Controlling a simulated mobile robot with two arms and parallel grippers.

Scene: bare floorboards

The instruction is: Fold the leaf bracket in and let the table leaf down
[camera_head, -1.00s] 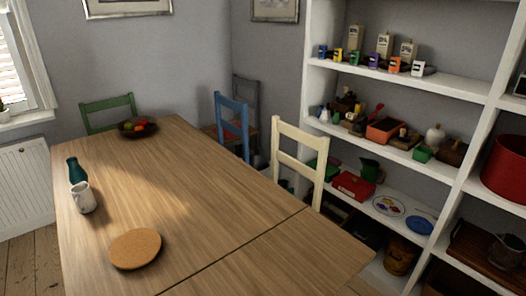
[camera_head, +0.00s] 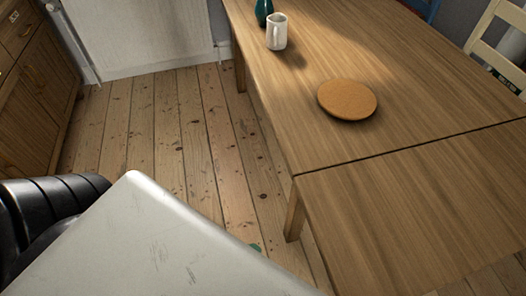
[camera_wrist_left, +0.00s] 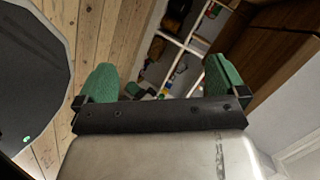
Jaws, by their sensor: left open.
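The wooden table (camera_head: 310,85) shows in the head view. Its leaf (camera_head: 420,205) is up, level with the top beyond a dark seam. A table leg (camera_head: 294,217) stands below the seam. The leaf bracket does not show; the leaf's underside is hidden in the head view. My left gripper (camera_wrist_left: 162,82) is open in the left wrist view, its two green fingers wide apart with nothing between them. In the head view only a small green bit, likely a fingertip, shows past my pale arm link, left of the leg. My right gripper is out of view.
A cork mat (camera_head: 347,99), a white mug (camera_head: 277,31) and a teal bottle (camera_head: 263,11) stand on the table. A cream chair (camera_head: 494,40) is at the far side. A wooden cabinet (camera_head: 35,85) stands at left. The floorboards (camera_head: 185,130) between are clear.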

